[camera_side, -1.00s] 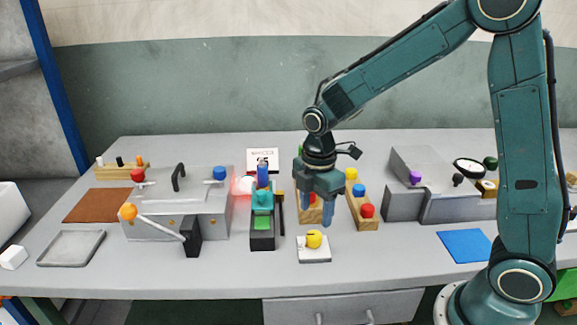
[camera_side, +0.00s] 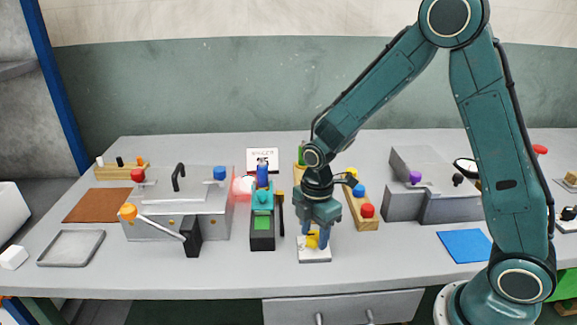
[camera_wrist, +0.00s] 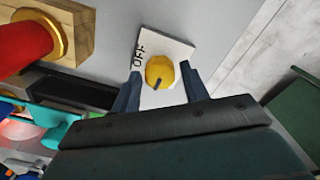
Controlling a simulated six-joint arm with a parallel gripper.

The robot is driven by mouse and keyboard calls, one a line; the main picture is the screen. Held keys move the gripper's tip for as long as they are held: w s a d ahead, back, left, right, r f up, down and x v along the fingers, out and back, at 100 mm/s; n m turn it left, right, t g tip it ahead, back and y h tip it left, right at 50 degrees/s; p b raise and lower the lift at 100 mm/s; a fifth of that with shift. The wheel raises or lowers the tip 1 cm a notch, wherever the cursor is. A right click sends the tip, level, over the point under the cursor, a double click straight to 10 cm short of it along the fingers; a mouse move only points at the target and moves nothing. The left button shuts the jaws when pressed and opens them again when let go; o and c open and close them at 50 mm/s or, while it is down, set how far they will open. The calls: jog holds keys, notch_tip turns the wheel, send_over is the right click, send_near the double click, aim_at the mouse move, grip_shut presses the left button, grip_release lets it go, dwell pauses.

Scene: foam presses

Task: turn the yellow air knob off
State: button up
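The yellow air knob (camera_side: 313,240) sits on a small white plate (camera_side: 314,256) near the front of the bench. My gripper (camera_side: 312,238) is directly over the knob, pointing down. In the wrist view the two blue-grey fingers of my gripper (camera_wrist: 162,88) stand apart on either side of the knob, with gaps visible. Nothing is held.
A teal and black press with a green pad (camera_side: 262,222) stands close to the left. A wooden rack with blue and red knobs (camera_side: 362,209) stands behind right. A blue mat (camera_side: 464,245) lies farther right. The bench in front of the plate is clear.

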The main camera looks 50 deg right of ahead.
jog(key=c, duration=0.7)
jog(key=shift+m, duration=0.5)
jog(key=m, duration=0.3)
jog(key=shift+m, duration=0.3)
jog(key=m, duration=0.4)
jog(key=shift+m, duration=0.3)
jog(key=m, duration=0.8)
jog(key=shift+m, duration=0.4)
jog(key=shift+r, duration=0.1)
